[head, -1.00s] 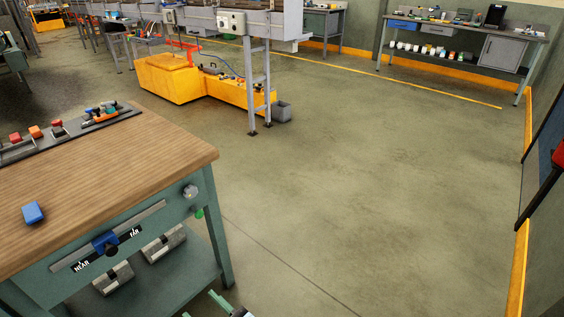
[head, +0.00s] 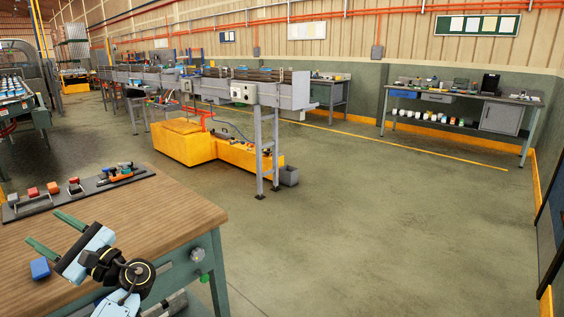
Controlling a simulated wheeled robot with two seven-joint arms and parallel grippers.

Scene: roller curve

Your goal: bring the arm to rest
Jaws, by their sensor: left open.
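My left gripper (head: 55,233) is over the near workbench (head: 165,215) at the lower left. Its two green fingers are spread apart with nothing between them, so it is open and empty. The fingers point left across the wooden top. A small blue block (head: 40,268) lies on the bench close to the gripper, apart from the fingers as far as I can tell. My left arm hides part of the bench front. My right gripper is not in view.
A dark tray (head: 75,193) with red, orange and grey pieces lies along the bench's back. A yellow base unit (head: 185,143) stands under a grey roller conveyor (head: 290,92). A grey side bench (head: 455,98) stands at the far wall. The floor (head: 370,220) is open.

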